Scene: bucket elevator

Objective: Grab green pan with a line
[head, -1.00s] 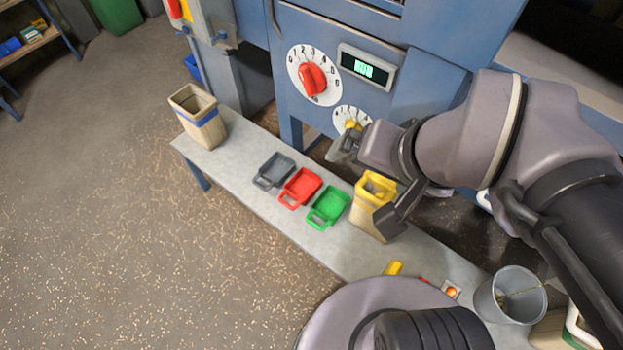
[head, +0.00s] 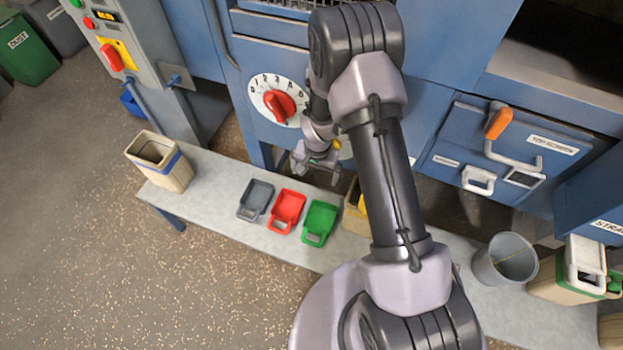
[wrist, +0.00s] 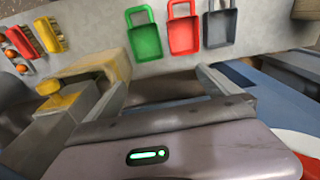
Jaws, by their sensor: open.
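The green pan (head: 319,221) lies on the narrow grey bench, at the right end of a row of three pans, with its handle toward the bench's front edge. In the wrist view the green pan (wrist: 145,40) is at the top, left of the red one. I cannot make out a line on it. My gripper (head: 316,170) is open and empty. It is above the back of the bench, behind the red and green pans and apart from them. In the wrist view its two fingers (wrist: 163,84) are spread below the pans.
A red pan (head: 287,210) and a dark grey pan (head: 255,199) lie close to the left. A tan bin with yellow (head: 355,219) stands just right of the green pan, partly hidden by my arm. A blue-banded bin (head: 176,172) and a grey bucket (head: 492,270) stand farther out. The blue machine rises behind.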

